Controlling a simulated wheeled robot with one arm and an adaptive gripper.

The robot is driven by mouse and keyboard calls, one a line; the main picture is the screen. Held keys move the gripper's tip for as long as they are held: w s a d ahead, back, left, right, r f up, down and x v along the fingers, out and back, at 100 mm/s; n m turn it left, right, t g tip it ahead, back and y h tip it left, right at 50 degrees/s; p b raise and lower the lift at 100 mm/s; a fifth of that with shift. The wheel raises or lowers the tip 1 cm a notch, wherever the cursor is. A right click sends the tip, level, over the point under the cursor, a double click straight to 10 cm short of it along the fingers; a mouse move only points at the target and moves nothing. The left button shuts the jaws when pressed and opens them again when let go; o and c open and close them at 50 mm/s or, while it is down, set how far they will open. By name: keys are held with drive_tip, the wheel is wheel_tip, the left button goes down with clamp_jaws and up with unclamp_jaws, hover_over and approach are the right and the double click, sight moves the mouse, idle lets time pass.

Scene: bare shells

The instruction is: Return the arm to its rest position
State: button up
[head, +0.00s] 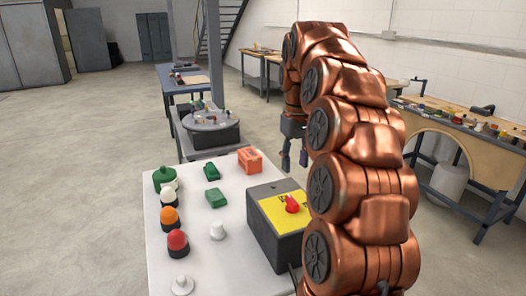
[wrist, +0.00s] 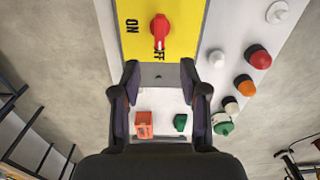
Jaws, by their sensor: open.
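My copper-coloured arm rises on the right of the head view and bends over at the top. My gripper (head: 294,155) hangs pointing down, past the far side of the switch box. In the wrist view my gripper (wrist: 159,98) is open, with nothing between its fingers. The box (head: 280,236) is dark grey with a yellow top plate and a red rotary knob (head: 292,204). In the wrist view the red knob (wrist: 160,30) lies beyond the fingertips, with ON and a partly covered OFF label near it.
The white table (head: 215,265) holds green blocks (head: 216,197), an orange block (head: 250,160) and coloured knobs, including a red one (head: 177,241). A round grey turntable (head: 211,122) stands behind. A wooden bench (head: 450,130) is at right. Open floor (head: 80,180) lies left.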

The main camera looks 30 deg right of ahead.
drive_tip(key=s+a+f+n+p, duration=0.1)
drive_tip(key=s+a+f+p, duration=0.2)
drive_tip(key=s+a, duration=0.95)
drive_tip(key=s+a+f+g+p, duration=0.1)
drive_tip(key=s+a+f, duration=0.3)
drive_tip(key=s, duration=0.5)
drive_tip(key=s+a+f+p, duration=0.1)
drive_tip(key=s+a+f, duration=0.3)
drive_tip(key=s, duration=0.5)
drive_tip(key=shift+f+m+g, duration=0.35)
drive_tip(key=shift+m+g, duration=0.05)
